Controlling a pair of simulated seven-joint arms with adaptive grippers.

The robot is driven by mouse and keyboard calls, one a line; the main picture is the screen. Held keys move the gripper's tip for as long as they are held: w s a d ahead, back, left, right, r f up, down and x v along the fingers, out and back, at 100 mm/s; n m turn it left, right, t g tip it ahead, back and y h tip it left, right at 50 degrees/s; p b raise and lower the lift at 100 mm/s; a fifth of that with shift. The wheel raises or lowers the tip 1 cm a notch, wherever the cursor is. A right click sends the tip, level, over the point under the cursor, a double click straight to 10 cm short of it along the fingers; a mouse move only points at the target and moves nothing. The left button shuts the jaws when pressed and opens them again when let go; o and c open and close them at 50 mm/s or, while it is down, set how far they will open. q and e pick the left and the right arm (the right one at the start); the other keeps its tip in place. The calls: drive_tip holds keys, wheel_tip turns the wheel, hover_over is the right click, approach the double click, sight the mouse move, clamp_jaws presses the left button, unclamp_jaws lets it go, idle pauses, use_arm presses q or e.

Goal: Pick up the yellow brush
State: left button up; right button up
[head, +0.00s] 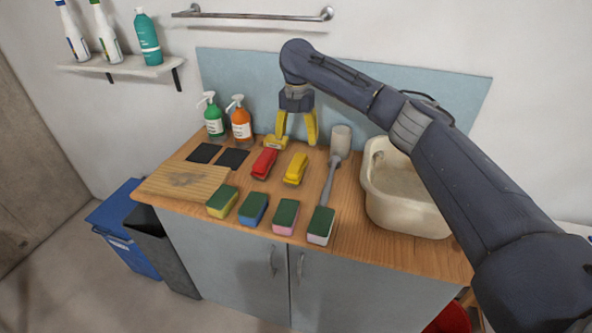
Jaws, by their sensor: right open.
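A yellow brush (296,169) lies on the wooden counter, to the right of a red brush (264,163). My right gripper (296,140) has yellow fingers spread apart with nothing between them. It points down over the back of the counter, behind the yellow brush and apart from it. A small yellow item (274,143) shows at the tip of its left-hand finger; I cannot tell exactly what it is or whether they touch. My left gripper is not in view.
Several sponges (285,216) line the counter's front. A grey long-handled brush (330,180) lies right of the yellow brush, near a beige basin (376,190). Green (213,120) and orange (240,124) pump bottles stand at the back left. A wooden board (180,183) lies left.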

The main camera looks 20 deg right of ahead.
sight(297, 171)
wheel_tip(297, 171, down, 14)
drive_tip(key=shift+f, duration=0.2)
idle(0.6)
drive_tip(key=shift+c, duration=0.2)
drive_tip(key=c, duration=1.4)
drive_tip(key=shift+r, duration=0.1)
wheel_tip(297, 171, up, 20)
